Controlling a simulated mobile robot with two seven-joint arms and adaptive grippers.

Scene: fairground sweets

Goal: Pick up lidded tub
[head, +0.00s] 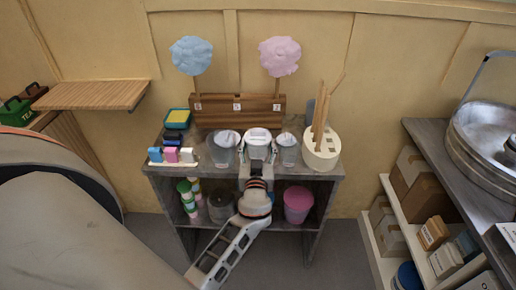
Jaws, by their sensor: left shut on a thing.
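A row of three tubs stands on the grey cabinet's top. The middle tub (257,134) has a pale whitish top and sits between the fingers of my left gripper (257,151). The gripper is shut on it, and its fingers hide much of the tub's side. I cannot tell whether the tub is clear of the cabinet top. The left tub (223,152) and right tub (288,155) are clear-sided with pale tops, close on either side of the gripper. My right gripper is not in view.
A wooden stand (235,109) with blue and pink candy floss is behind the tubs. A white holder (321,153) with sticks stands right. Small coloured items sit left. A pink tub (298,205) is on the lower shelf. A counter with a metal bowl (480,138) is far right.

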